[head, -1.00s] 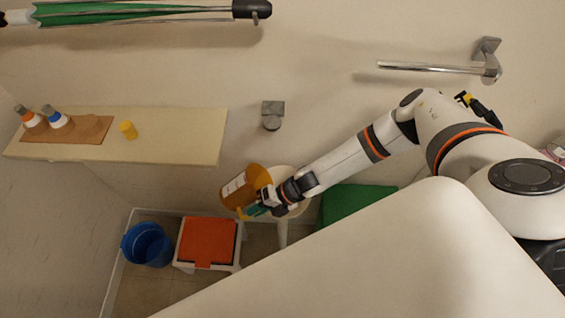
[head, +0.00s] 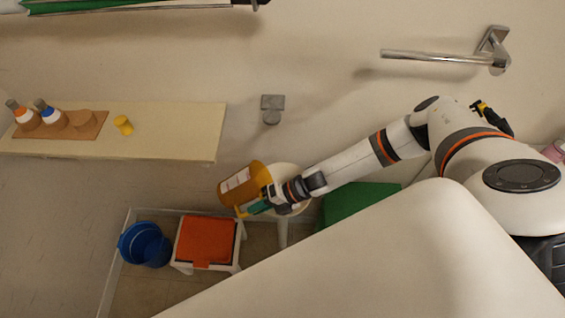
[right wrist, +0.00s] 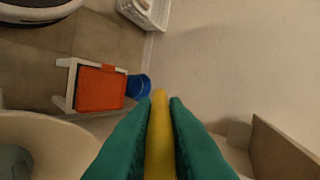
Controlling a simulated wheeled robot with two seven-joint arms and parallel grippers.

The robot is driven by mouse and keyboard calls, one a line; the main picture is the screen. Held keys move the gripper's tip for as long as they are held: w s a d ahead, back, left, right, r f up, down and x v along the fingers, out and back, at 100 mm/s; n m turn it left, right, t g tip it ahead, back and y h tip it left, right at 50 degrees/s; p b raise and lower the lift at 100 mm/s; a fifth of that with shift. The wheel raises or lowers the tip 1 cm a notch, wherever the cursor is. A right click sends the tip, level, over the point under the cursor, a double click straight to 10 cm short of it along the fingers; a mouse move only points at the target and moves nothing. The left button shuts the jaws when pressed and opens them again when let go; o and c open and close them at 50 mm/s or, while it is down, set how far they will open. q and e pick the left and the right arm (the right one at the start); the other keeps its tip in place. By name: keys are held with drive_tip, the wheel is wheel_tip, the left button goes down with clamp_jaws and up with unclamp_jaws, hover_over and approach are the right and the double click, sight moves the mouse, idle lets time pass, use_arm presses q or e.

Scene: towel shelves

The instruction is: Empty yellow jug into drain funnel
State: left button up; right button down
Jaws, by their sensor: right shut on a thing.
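The yellow jug (head: 240,184), amber-sided with a pale label, is held in the air in the head view, its body leaning. My right gripper (head: 259,206) is shut on its yellow handle, which shows between the green fingers (right wrist: 160,112) in the right wrist view (right wrist: 159,135). A white round basin-like piece, likely the drain funnel (head: 287,175), is just right of the jug, partly behind my gripper. In the right wrist view its pale rim and grey inside (right wrist: 45,122) are at lower left. I cannot see the jug's mouth or any liquid. My left gripper is not in view.
A wall shelf (head: 180,135) at left carries two bottles on a brown mat (head: 88,132) and a small yellow cap (head: 123,125). A blue bucket (head: 145,246), an orange-topped white stool (head: 206,242) and a green box (head: 355,202) stand below. A metal bar (head: 440,57) is on the wall.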

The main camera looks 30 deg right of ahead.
drive_tip(key=shift+d+f+y+b, duration=0.2)
drive_tip(key=shift+f+y+b, duration=0.35)
drive_tip(key=shift+b, duration=0.9)
drive_tip(key=shift+r+y, duration=0.25)
drive_tip(key=shift+s+d+r+t+y+b, duration=0.15)
drive_tip(key=shift+r+t+y+b, duration=0.15)
drive_tip(key=shift+b, duration=0.3)
drive_tip(key=shift+w+d+r+t+y+b, duration=0.1)
drive_tip(key=shift+t+y+b, duration=0.1)
drive_tip(key=shift+y+b, duration=0.3)
drive_tip(key=d+y+b, duration=0.1)
drive_tip(key=b, duration=0.1)
drive_tip(key=s+d+f+b, duration=0.1)
drive_tip(key=b, duration=0.1)
drive_tip(key=shift+d+y+b, duration=0.1)
drive_tip(key=shift+y+b, duration=0.3)
drive_tip(key=shift+d+r+t+y+b, duration=0.15)
drive_tip(key=shift+t+y+b, duration=0.2)
drive_tip(key=shift+b, duration=0.25)
drive_tip(key=shift+d+r+t+y+b, duration=0.15)
drive_tip(key=shift+d+t+y+b, duration=0.15)
drive_tip(key=shift+b, duration=0.4)
drive_tip(key=shift+a+r, duration=0.1)
drive_tip(key=shift+a, duration=0.05)
